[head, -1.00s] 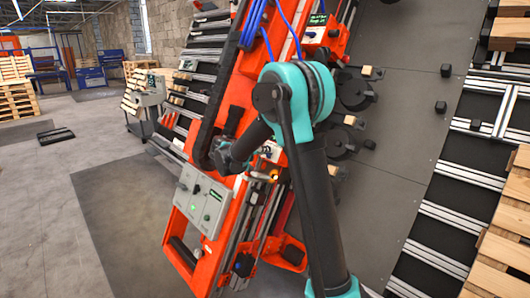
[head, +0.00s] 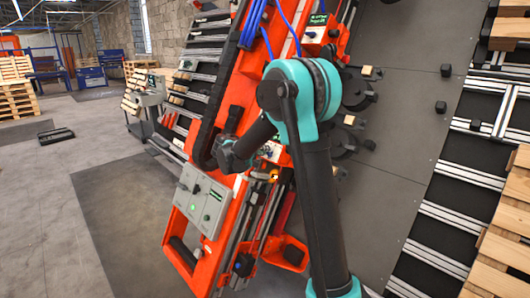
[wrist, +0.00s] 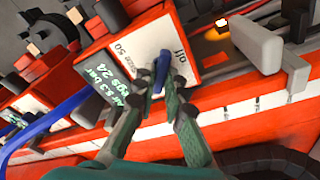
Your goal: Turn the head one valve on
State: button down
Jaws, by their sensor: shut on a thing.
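A small blue valve handle (wrist: 161,70) stands in front of a white label plate (wrist: 190,40) on a red housing in the wrist view. The plate carries the words "off" and "size 50". My gripper (wrist: 162,84) is shut on the blue handle, one finger on each side. A dark display (wrist: 108,78) with green text sits left of the plate. In the head view my arm reaches over the red gantry, and my gripper and the handle are hidden behind it.
An orange lamp glows on the gantry (head: 274,175), and it also shows in the wrist view (wrist: 221,24). A grey control box (head: 200,200) is mounted below. A grey lever (wrist: 257,45) stands right of the plate. Blue hoses (head: 290,30) run above. Open floor (head: 110,215) lies left.

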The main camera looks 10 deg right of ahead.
jog(key=shift+n+y, duration=0.6)
jog(key=shift+n, duration=3.3)
jog(key=shift+a, duration=0.1)
jog(key=c, duration=1.6)
grip_release()
jog(key=v, duration=1.2)
jog(key=shift+w+r, duration=0.1)
